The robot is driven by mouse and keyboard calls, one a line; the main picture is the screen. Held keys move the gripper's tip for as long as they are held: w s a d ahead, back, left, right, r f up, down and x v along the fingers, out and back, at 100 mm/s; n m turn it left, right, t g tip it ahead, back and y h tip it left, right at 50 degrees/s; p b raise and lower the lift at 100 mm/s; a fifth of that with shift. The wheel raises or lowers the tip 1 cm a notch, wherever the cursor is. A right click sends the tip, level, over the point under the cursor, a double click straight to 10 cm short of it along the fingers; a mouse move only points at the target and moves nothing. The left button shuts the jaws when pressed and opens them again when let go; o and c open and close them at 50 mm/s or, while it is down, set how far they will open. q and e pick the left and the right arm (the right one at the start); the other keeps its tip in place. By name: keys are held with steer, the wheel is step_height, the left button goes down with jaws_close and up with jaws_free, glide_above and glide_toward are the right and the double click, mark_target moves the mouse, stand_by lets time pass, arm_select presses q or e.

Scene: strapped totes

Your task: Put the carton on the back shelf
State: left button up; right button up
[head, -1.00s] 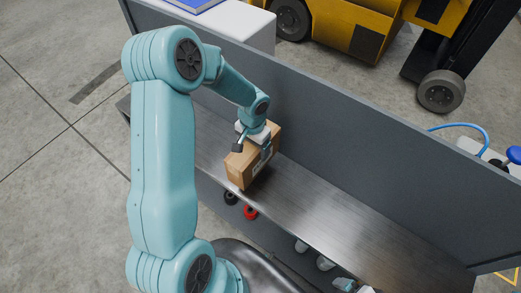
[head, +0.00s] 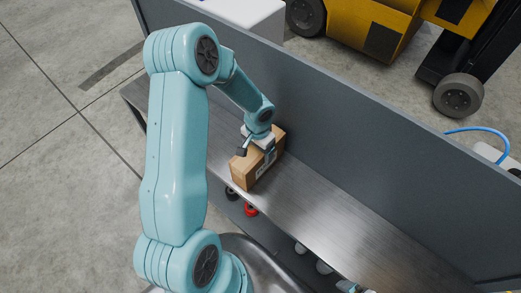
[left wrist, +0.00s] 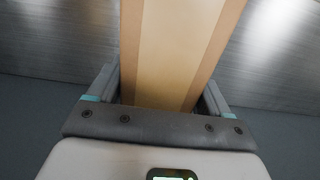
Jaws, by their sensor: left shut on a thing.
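The carton (head: 247,170) is a brown cardboard box with a label on its side. It is on or just above the grey metal shelf (head: 320,208), close to the tall grey back panel (head: 350,150); I cannot tell if it touches the shelf. My left gripper (head: 258,149) comes down from above and is shut on the carton's upper part. In the left wrist view the carton (left wrist: 180,50) stands between the two fingers (left wrist: 161,88), with the shelf surface behind it.
Below the shelf's front edge are a red round item (head: 250,209), a dark one (head: 231,193) and some pale ones (head: 324,266). The shelf is clear to the carton's right. Behind the panel stand a white block (head: 250,18) and a yellow forklift (head: 375,30).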

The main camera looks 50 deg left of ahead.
arm_select(q)
steer(key=shift+s+a, duration=0.1)
steer(key=shift+f, duration=0.1)
steer(key=o, duration=1.8)
steer(key=shift+c, duration=0.2)
steer(key=shift+s, duration=0.1)
step_height(320, 180, up, 12)
steer(key=shift+r, duration=0.2)
steer(key=shift+f, duration=0.1)
